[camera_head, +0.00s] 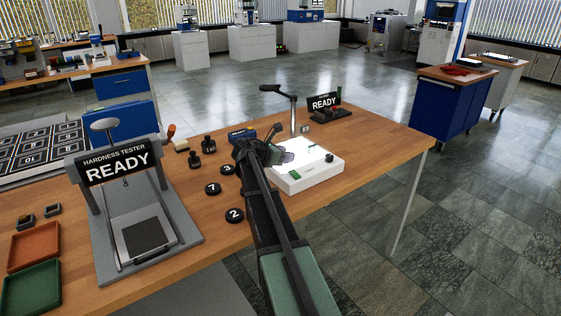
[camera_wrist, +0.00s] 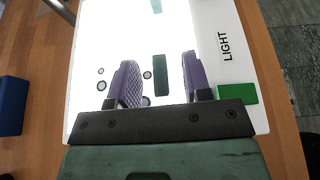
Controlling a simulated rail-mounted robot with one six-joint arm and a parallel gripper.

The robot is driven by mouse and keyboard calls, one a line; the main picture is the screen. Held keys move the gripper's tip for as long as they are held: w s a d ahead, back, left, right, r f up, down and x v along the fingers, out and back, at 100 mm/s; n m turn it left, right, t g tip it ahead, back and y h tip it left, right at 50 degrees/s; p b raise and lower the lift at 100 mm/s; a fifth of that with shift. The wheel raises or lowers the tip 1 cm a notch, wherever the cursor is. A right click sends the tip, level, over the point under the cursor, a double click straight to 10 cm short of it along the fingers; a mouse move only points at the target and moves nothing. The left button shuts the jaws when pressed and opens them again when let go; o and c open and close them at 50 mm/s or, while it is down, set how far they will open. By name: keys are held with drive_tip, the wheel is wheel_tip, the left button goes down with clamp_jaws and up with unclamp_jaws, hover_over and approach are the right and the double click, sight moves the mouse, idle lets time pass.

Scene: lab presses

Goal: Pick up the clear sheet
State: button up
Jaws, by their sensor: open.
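My gripper (camera_head: 281,156) is over the left part of a white light box (camera_head: 322,169). In the wrist view its two purple-padded fingers (camera_wrist: 160,83) are apart. Between them is a narrow dark green strip (camera_wrist: 162,75) on or above the glowing panel (camera_wrist: 195,15), nearer the right finger. A small pale blue piece (camera_wrist: 157,6) is at the top edge of the wrist view. Several small round grey discs lie around the fingers. No outline of a clear sheet stands out against the bright panel, so I cannot tell where it is.
A green block (camera_wrist: 237,94) is beside the word LIGHT on the box; a blue block (camera_wrist: 12,105) is to the left. A post-mounted viewer (camera_head: 293,108) and a READY sign (camera_head: 323,103) stand behind the box. The hardness tester (camera_head: 135,205) and numbered black weights (camera_head: 213,189) are left of my arm.

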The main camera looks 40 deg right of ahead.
drive_tip(key=shift+x, duration=1.05)
drive_tip(key=shift+a, duration=0.1)
drive_tip(key=shift+c, duration=0.4)
clamp_jaws()
wheel_tip(320, 180, up, 20)
drive_tip(key=p, duration=2)
